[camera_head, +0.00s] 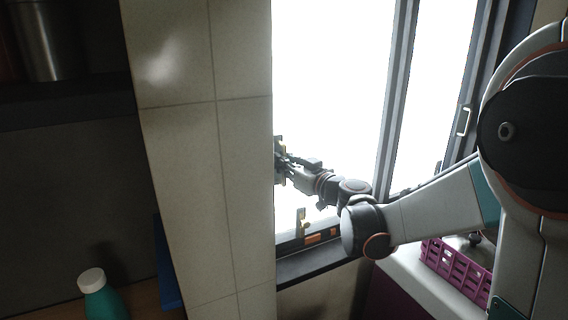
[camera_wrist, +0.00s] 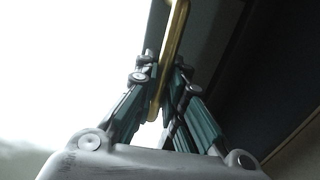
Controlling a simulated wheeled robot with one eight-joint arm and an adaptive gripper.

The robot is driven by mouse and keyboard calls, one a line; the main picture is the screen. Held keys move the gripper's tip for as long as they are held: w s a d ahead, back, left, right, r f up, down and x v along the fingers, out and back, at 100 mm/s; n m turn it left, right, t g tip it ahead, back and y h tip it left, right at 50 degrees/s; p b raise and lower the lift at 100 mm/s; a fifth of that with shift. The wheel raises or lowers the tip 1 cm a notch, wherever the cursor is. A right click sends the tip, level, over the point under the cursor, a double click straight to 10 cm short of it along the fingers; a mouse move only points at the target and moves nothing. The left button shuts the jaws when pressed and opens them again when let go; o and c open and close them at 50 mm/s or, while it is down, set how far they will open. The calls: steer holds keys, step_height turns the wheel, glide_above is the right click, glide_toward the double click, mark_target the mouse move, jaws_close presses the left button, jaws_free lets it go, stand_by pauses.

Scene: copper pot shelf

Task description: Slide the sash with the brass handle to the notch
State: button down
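The window's bright sash glass (camera_head: 335,90) fills the middle of the head view, beside a tiled wall. My gripper (camera_head: 281,160) is at the glass's left edge, where its fingertips are small and partly hard to make out. In the wrist view, the long brass handle (camera_wrist: 174,35) runs between the fingertips of my gripper (camera_wrist: 164,72). The fingers converge closely on both sides of the handle and appear shut on it. I cannot tell which feature is the notch.
The tiled wall (camera_head: 205,150) stands directly left of my gripper. A pale handle (camera_head: 463,120) is on the window's right part. A purple basket (camera_head: 455,268) sits on the white counter at right. A teal bottle (camera_head: 100,298) and a metal pot (camera_head: 45,40) are at left.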

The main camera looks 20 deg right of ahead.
steer(key=d, duration=0.3)
steer(key=w+d, duration=0.1)
steer(key=d, duration=0.2)
steer(key=w+d, duration=0.1)
steer(key=d, duration=0.3)
steer(key=shift+a, duration=0.1)
steer(key=c, duration=1.7)
jaws_free()
steer(key=v, duration=1.2)
steer(key=shift+f, duration=0.1)
